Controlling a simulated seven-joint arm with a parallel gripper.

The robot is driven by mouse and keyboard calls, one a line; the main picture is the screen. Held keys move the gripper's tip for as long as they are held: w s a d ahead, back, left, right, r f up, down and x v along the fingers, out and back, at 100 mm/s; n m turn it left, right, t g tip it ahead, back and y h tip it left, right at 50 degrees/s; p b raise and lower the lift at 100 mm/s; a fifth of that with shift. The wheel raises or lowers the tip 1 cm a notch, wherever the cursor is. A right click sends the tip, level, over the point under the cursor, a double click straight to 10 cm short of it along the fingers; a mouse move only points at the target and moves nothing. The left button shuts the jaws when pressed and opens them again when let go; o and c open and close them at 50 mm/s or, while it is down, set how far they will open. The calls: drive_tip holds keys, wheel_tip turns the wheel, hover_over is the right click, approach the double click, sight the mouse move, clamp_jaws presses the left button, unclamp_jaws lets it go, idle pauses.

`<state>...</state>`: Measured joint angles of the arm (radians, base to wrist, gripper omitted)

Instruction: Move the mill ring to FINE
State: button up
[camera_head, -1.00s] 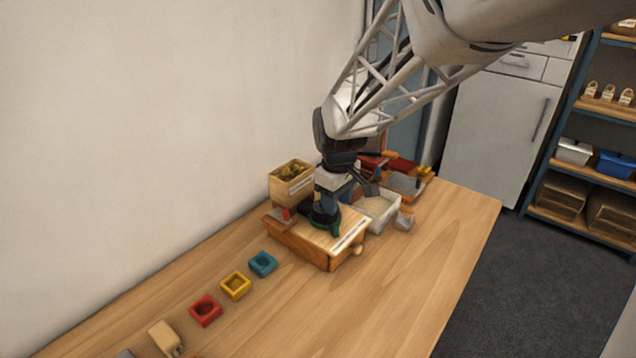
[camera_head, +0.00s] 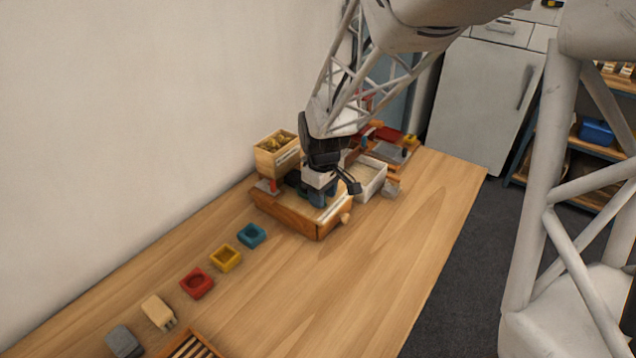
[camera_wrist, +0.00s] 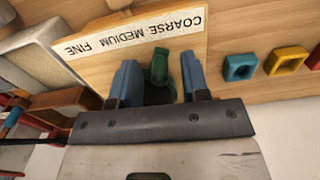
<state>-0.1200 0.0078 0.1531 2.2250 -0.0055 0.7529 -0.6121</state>
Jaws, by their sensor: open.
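The mill is a wooden box (camera_head: 285,213) with a label strip (camera_head: 334,206) along its front edge. In the wrist view the strip (camera_wrist: 125,36) reads COARSE, MEDIUM, FINE, upside down, with FINE at the left. The green mill ring (camera_wrist: 158,66) has a raised tab facing the strip, roughly toward the COARSE–MEDIUM side; the exact setting is unclear. My gripper (camera_wrist: 162,78) is open, its blue fingers on either side of the tab, with gaps visible. In the head view my gripper (camera_head: 322,194) is over the mill and mostly hides the ring.
A wooden hopper (camera_head: 277,155) stands behind the mill and a white tray (camera_head: 368,178) to its right. Blue (camera_head: 251,235), yellow (camera_head: 226,257) and red (camera_head: 196,283) square cups line the table at left.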

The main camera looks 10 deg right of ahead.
drive_tip(key=shift+f, duration=0.1)
drive_tip(key=shift+c, duration=0.2)
clamp_jaws()
drive_tip(key=shift+d+n, duration=0.15)
drive_tip(key=shift+n, duration=0.15)
drive_tip(key=shift+w+d+n, duration=0.35)
drive_tip(key=shift+d+n, duration=0.3)
drive_tip(key=shift+n, duration=0.55)
drive_tip(key=n, duration=0.1)
drive_tip(key=w+d+n, duration=0.1)
drive_tip(key=n, duration=0.1)
drive_tip(key=shift+w+d, duration=0.1)
drive_tip(key=shift+d, duration=0.2)
drive_tip(key=n, duration=0.1)
drive_tip(key=w+d+n, duration=0.1)
drive_tip(key=n, duration=0.1)
drive_tip(key=shift+w, duration=0.15)
drive_tip(key=shift+w+d+n, duration=0.15)
drive_tip(key=shift+w+n, duration=0.3)
drive_tip(key=shift+n, duration=0.35)
drive_tip(key=shift+w+d+n, duration=0.15)
drive_tip(key=shift+w+n, duration=0.25)
drive_tip(key=shift+n, duration=0.4)
